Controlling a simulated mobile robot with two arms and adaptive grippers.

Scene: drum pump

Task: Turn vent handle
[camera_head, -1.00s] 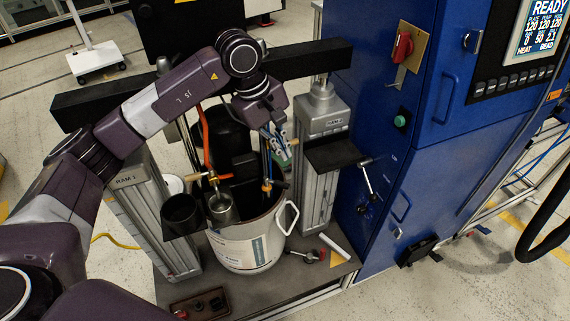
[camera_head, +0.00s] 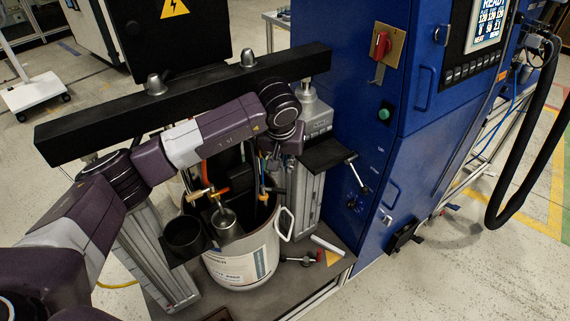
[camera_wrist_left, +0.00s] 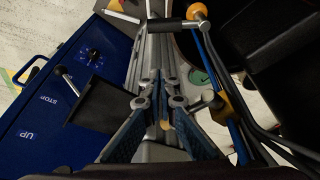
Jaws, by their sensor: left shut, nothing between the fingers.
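My left gripper (camera_wrist_left: 160,90) is shut and empty in the left wrist view, its blue-grey fingers meeting in the middle. A dark bar-shaped handle (camera_wrist_left: 162,26) with a metal end and an orange-brass fitting (camera_wrist_left: 197,12) lies beyond the fingertips, apart from them. I cannot tell for sure whether it is the vent handle. In the head view my left wrist (camera_head: 283,110) hangs over the rear right side of the open drum (camera_head: 245,266), its fingers hard to make out. A brass valve with an orange-red handle (camera_head: 208,192) stands over the drum's left part.
A blue cabinet (camera_head: 345,100) with a red rotary switch (camera_head: 381,45) stands to the right. A black crossbeam (camera_head: 95,125) spans behind my arm. A blue hose (camera_wrist_left: 221,77) runs close right of the fingers.

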